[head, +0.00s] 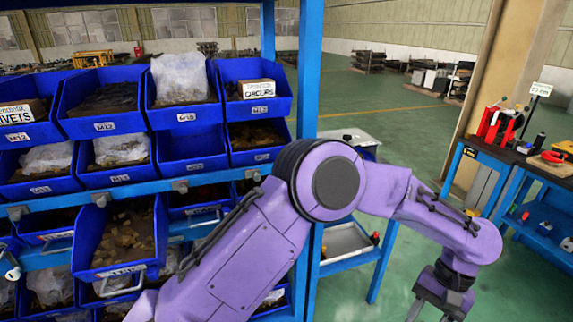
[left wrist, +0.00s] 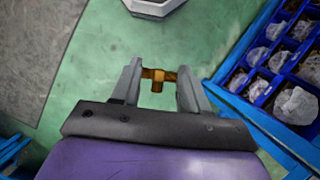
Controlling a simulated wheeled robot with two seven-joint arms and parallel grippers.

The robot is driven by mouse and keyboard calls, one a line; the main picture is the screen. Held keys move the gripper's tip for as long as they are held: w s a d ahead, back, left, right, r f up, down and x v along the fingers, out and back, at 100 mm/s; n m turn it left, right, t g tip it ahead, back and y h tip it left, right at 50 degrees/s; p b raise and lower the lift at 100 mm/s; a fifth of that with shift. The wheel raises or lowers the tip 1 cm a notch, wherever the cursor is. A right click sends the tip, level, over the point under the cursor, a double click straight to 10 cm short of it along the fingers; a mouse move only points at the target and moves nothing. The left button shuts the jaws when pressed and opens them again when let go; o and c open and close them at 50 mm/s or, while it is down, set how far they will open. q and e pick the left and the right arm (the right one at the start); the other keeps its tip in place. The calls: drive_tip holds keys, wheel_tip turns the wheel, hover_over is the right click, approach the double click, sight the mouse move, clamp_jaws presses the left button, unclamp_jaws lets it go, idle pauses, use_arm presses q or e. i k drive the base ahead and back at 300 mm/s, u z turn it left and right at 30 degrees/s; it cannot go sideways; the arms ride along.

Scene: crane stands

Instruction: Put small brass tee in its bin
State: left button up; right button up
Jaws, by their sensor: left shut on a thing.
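The small brass tee (left wrist: 157,76) is between the two fingers of my left gripper (left wrist: 158,84) in the left wrist view, with green floor below it. In the head view my left arm reaches across to the right. My left gripper (head: 438,303) points down at the bottom edge there, its tips cut off and the tee not visible. Blue bins stand on the rack at left. One bin (head: 97,255) sticks out from the lower row, with small brownish-yellow pieces inside; its label is too small to read. My right gripper is not in view.
The blue rack post (head: 308,75) stands behind my arm. A workbench (head: 535,165) with red tools is at right. A low shelf with a grey tray (head: 345,240) stands beyond the arm. Bins with bagged contents show at right in the left wrist view (left wrist: 290,105).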

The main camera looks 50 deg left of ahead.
sight(143, 242)
drive_tip(key=u, duration=1.65)
